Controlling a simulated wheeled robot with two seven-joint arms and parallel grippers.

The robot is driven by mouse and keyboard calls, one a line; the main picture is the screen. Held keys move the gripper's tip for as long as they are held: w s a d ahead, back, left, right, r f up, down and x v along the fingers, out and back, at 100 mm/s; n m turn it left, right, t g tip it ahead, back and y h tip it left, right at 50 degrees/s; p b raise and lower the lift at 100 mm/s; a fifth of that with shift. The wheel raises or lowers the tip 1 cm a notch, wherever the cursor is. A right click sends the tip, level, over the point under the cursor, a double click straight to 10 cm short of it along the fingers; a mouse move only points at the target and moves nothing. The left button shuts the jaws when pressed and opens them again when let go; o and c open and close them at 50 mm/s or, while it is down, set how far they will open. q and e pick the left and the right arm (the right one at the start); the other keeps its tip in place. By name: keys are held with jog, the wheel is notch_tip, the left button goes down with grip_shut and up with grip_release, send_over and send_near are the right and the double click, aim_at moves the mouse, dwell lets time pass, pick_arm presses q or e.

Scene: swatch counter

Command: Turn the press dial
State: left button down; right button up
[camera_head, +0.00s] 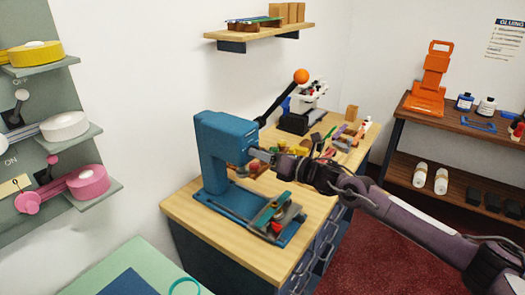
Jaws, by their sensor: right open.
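The blue press (214,145) stands on the wooden workbench, with its blue base plate reaching toward the front right. A black lever with an orange ball knob (301,76) rises from behind its head to the upper right. My right arm comes in from the right. My right gripper (262,155) is at the right face of the press head, open, with its fingertips close to or touching it. I cannot make out the dial clearly; the gripper covers that part of the head. My left gripper is not in view.
Red and green pieces (273,214) lie on the press base. Behind my wrist the workbench (205,222) holds small coloured items and a white and black device (303,105). Wall shelves with tape rolls (64,126) are at left. An orange stand (430,80) is on the right shelf.

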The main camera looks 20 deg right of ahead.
jog(key=shift+w+a, duration=0.2)
jog(key=c, duration=1)
